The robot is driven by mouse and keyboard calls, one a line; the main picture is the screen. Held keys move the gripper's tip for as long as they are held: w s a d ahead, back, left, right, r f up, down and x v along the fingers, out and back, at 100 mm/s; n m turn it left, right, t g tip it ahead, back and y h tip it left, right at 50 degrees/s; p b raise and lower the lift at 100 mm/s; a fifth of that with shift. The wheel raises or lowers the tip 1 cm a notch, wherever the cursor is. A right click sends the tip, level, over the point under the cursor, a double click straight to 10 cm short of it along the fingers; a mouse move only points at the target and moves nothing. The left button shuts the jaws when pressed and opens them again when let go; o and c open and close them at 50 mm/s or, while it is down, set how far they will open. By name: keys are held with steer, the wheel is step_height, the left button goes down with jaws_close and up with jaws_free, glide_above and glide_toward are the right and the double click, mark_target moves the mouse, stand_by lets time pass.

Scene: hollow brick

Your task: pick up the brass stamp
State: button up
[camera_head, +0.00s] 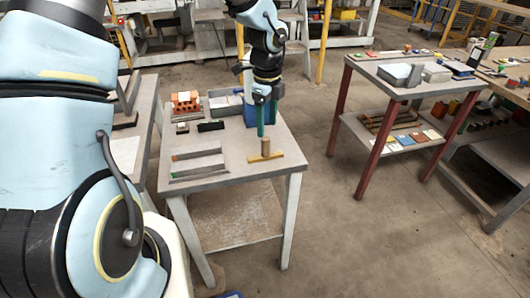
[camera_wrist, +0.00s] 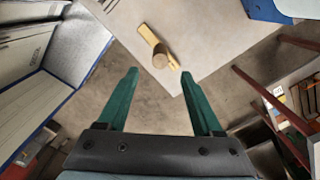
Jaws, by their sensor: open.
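The brass stamp (camera_head: 266,157) is on the near right part of the grey table. It has a yellowish bar for a base and a short brown cylindrical handle standing up from it. In the wrist view the stamp (camera_wrist: 147,35) lies ahead of the fingertips, its round handle end nearest to them and roughly centred between them. My gripper (camera_head: 266,128) points down above and just behind the stamp in the head view. Its two green fingers are apart with nothing between them, as the wrist view of the gripper (camera_wrist: 159,72) also shows.
On the table (camera_head: 228,183) are an orange hollow brick (camera_head: 185,103), a black block (camera_head: 211,126), a slotted grey piece (camera_head: 197,163) and a blue bin (camera_head: 249,113) close behind my gripper. The table's front right corner is bare. A red-legged table (camera_head: 349,105) stands apart at right.

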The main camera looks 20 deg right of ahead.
mark_target(265, 148)
steer(key=f+p, duration=0.1)
steer(key=f, duration=0.4)
steer(key=f+p, duration=0.1)
steer(key=f, duration=0.3)
steer(key=shift+w+a+f, duration=0.15)
steer(key=shift+w+f, duration=0.05)
steer(key=shift+f, duration=0.15)
jaws_close()
stand_by(0.4)
